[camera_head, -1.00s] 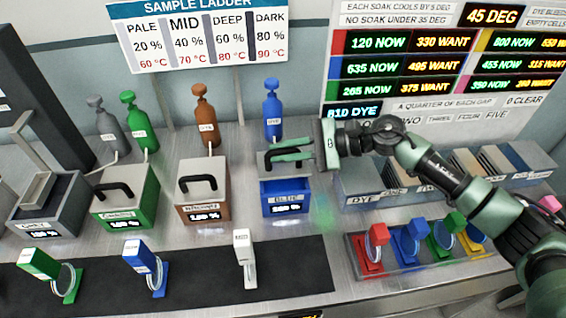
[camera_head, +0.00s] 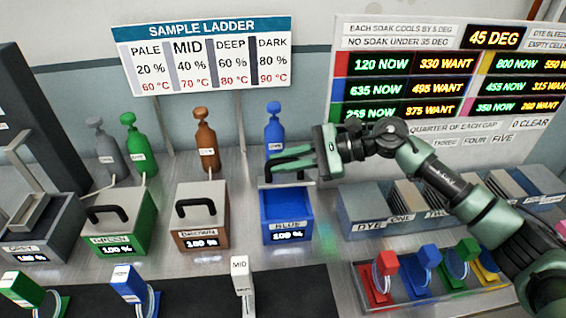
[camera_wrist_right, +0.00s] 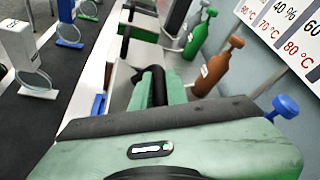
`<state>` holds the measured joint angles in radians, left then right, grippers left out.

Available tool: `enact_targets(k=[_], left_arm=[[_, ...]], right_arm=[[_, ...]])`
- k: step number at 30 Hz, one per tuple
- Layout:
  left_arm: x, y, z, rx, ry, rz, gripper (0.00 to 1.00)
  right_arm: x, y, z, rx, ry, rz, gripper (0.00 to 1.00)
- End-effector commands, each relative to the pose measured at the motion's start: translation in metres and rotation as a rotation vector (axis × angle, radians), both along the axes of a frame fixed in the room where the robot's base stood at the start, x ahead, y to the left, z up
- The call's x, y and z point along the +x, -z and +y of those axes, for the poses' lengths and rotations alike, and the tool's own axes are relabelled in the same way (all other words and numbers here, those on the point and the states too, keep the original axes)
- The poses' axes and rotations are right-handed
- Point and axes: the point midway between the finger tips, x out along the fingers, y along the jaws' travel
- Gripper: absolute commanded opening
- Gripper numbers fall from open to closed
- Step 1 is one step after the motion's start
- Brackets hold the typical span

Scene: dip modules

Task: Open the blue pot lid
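The blue pot (camera_head: 288,208) stands on the counter, fourth from the left, with a "BLUE 100 %" label on its front. Its grey lid (camera_head: 287,184) is tilted up, seen nearly edge-on, and blue walls show below it. My right gripper (camera_head: 288,160) is at the lid's black handle. In the right wrist view the green fingers (camera_wrist_right: 160,85) are closed around this dark handle (camera_wrist_right: 158,88). The gripper body hides most of the lid there. My left gripper is not in view.
A blue bottle (camera_head: 274,130) stands close behind the pot. A brown pot (camera_head: 201,215) and a green pot (camera_head: 121,220) are to its left. A row of dye compartments (camera_head: 365,208) is to the right. Coloured stands sit in a tray (camera_head: 350,285) in front.

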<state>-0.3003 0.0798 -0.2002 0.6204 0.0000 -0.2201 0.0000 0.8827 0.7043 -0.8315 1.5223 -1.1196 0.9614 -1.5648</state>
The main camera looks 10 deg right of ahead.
Motion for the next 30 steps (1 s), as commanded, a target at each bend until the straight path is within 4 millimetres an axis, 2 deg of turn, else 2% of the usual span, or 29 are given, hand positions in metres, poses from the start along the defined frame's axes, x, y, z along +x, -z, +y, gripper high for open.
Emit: enact_targets(k=[1,2,3,14,24,30], left_arm=[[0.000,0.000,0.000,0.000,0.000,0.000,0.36],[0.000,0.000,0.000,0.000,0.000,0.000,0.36],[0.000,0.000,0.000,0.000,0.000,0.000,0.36],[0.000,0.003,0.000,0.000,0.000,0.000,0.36],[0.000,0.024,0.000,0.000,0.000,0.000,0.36],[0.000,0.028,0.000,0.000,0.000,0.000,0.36]], right_arm=[[0.001,-0.001,0.000,0.000,0.002,-0.003,0.25],[0.001,0.000,0.000,0.000,0.002,-0.003,0.34],[0.001,0.000,0.000,0.000,0.002,-0.002,0.36],[0.000,-0.001,-0.006,0.000,0.003,-0.002,0.36],[-0.010,-0.017,-0.056,-0.001,0.004,-0.003,0.36],[-0.013,-0.025,-0.071,0.000,0.002,-0.002,0.36]])
